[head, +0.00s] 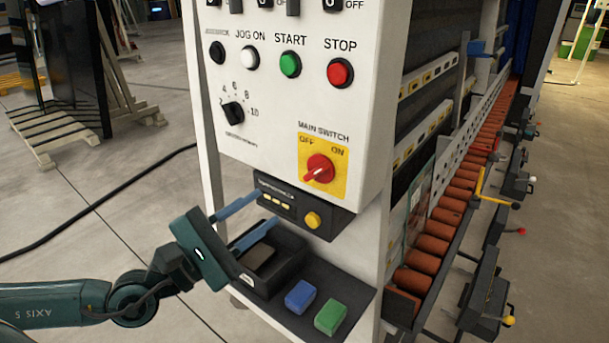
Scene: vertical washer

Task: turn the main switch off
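The main switch (319,168) is a red rotary knob on a yellow plate (336,185), low on the white control panel's front. OFF is printed at the plate's upper left and ON at its upper right. The knob's ridge seems to slant from lower left to upper right, in line with ON. My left gripper (265,208) is at the panel's lower left, below and left of the switch. Its two blue fingers are spread apart with nothing between them. They are apart from the knob. My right gripper is not in view.
Above the switch are green START (290,65) and red STOP (340,72) buttons. A dark shelf holds a tray, a blue block (300,297) and a green block (330,317). A roller conveyor (436,246) runs along the right.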

